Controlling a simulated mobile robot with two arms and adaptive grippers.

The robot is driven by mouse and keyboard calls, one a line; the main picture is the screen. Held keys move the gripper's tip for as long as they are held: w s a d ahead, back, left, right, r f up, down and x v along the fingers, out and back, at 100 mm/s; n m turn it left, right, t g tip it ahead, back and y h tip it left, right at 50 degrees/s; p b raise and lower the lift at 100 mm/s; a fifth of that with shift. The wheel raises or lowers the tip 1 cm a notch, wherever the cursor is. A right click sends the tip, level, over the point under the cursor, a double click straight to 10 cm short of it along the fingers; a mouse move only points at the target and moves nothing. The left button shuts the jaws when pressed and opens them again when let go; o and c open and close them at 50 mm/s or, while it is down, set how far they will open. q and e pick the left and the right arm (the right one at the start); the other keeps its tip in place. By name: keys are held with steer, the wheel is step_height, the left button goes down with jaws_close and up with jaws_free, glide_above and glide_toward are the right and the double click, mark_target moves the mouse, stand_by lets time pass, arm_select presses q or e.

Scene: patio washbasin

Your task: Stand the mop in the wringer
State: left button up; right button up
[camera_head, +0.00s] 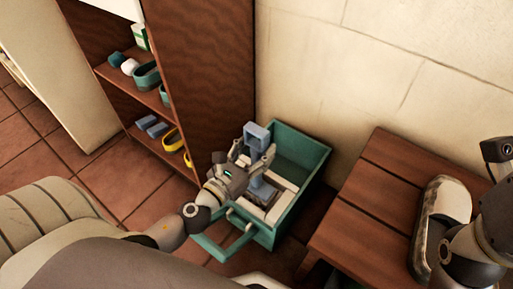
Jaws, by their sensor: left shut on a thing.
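The wringer is a teal open box (316,165) on the floor against the wall, with pale slats inside and a looped teal handle (236,243) at its near end. The mop is a light blue piece with a blocky top (257,132) and a wider lower part inside the box. It looks roughly upright. My left gripper (256,158) is over the box and shut on the mop just below its top. The gripper hides part of the mop, and I cannot tell whether its lower end rests on the slats. My right arm shows at the right edge; its fingertips are not visible.
A brown wooden shelf unit (213,75) with several small items stands close left of the box. A slatted wooden bench (361,205) stands close right, with a pale-topped oblong item (449,200) on it. The wall is behind. Tiled floor (132,180) is open at left.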

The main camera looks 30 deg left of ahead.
stand_by(0.4)
arm_select(q)
steer(key=o, duration=1.1)
steer(key=shift+s+a, duration=0.1)
steer(key=shift+s, duration=0.75)
steer(key=shift+s+a+f, duration=0.1)
steer(key=shift+s+a, duration=0.05)
steer(key=shift+s, duration=0.6)
steer(key=shift+s+a+f, duration=0.1)
steer(key=shift+s, duration=0.65)
steer(key=s+a, duration=0.1)
steer(key=s, duration=0.6)
steer(key=shift+r, duration=0.25)
steer(key=shift+s, duration=0.1)
